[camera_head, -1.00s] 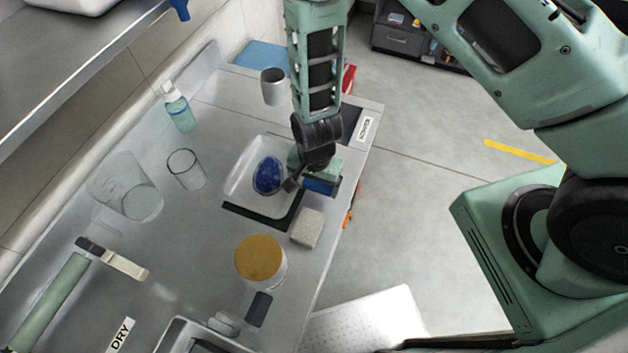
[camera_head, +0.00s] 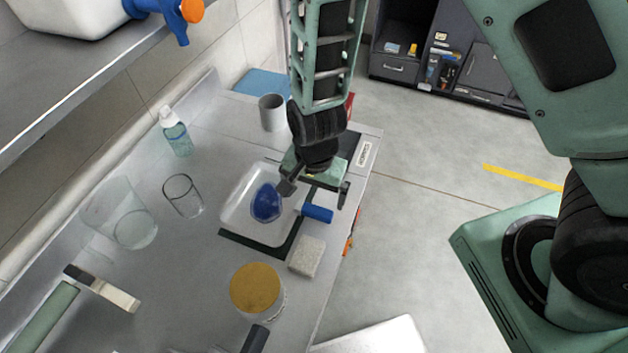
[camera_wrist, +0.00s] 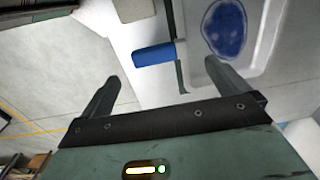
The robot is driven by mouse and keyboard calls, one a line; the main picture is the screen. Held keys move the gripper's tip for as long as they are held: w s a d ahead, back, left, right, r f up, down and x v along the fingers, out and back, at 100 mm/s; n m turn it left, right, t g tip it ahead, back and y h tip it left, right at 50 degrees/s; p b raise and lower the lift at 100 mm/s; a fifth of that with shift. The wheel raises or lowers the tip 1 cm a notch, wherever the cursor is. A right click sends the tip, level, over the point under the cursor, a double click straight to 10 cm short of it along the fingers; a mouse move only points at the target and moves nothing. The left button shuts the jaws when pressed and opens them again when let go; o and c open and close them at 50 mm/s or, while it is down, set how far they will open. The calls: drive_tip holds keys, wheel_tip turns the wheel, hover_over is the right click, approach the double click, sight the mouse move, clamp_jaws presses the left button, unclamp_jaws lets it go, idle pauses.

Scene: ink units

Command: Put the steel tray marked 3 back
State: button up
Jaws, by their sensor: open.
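No number 3 can be read on any tray. A pale, shallow tray (camera_head: 236,215) holding a blue ink patch (camera_head: 266,203) sits on the bench; both the tray (camera_wrist: 266,62) and the ink (camera_wrist: 224,28) also show in the wrist view. A tool with a blue handle (camera_head: 318,213) sticks out past the tray's right side; the handle also shows in the wrist view (camera_wrist: 153,54). My gripper (camera_head: 316,190) is open and empty above the handle. In the wrist view my gripper (camera_wrist: 162,72) has its fingers spread on either side of the handle.
A sponge (camera_head: 306,257) and a yellow-lidded jar (camera_head: 256,290) stand nearer. A glass (camera_head: 183,196), beaker (camera_head: 122,215), spray bottle (camera_head: 177,133) and grey cup (camera_head: 272,112) stand around the tray. A shelf (camera_head: 90,95) overhangs at left. Floor lies open to the right.

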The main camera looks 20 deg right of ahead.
drive_tip(key=s+d+r+n, duration=0.1)
drive_tip(key=s+r+n, duration=0.6)
drive_tip(key=r, duration=0.4)
drive_tip(key=s+d+r+n, duration=0.1)
drive_tip(key=s+r+n, duration=0.5)
drive_tip(key=r, duration=0.5)
drive_tip(key=shift+s+d+r+n, duration=0.2)
drive_tip(key=shift+s+d+n, duration=0.15)
drive_tip(key=shift+n, duration=0.85)
